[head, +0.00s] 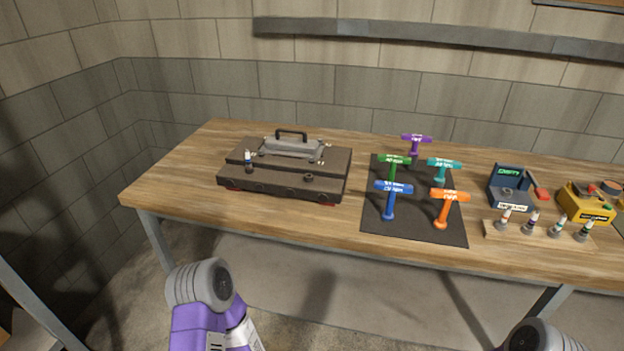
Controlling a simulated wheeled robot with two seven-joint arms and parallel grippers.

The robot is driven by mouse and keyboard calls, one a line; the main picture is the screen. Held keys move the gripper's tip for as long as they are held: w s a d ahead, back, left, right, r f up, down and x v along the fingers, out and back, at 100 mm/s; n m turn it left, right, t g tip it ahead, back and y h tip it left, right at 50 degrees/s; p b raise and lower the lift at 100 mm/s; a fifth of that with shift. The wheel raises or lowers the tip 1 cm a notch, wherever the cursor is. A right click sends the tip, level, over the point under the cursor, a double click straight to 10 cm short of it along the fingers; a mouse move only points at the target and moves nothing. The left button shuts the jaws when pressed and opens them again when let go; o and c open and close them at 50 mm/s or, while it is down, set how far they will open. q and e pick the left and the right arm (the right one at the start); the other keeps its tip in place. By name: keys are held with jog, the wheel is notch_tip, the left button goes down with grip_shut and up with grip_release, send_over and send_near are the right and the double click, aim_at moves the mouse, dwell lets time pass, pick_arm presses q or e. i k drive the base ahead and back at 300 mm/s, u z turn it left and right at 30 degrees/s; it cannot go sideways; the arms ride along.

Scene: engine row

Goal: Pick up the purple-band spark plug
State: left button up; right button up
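The purple-band spark plug (531,222) stands upright in a light wooden rack (510,239) at the right front of the table, in the head view. It is the second plug from the left. A red- or orange-band plug (503,219) stands to its left and a green-band plug (558,225) to its right. Another plug (584,232) stands at the rack's right end. Only parts of my arms show at the bottom edge. Neither of my grippers is in view.
A dark engine block (285,187) with a handle and one blue-band plug (248,160) is at left. Several coloured T-handle tools stand on a black mat (415,233). A blue-grey device (511,189) and a yellow device (586,203) stand behind the rack. The table's left end is clear.

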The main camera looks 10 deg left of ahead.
aim_at(529, 225)
jog(key=z, duration=0.25)
jog(key=k, duration=0.7)
jog(key=z, duration=3.3)
jog(key=i, duration=0.2)
jog(key=u, duration=1.9)
jog(key=i, duration=1.5)
jog(key=u, duration=0.65)
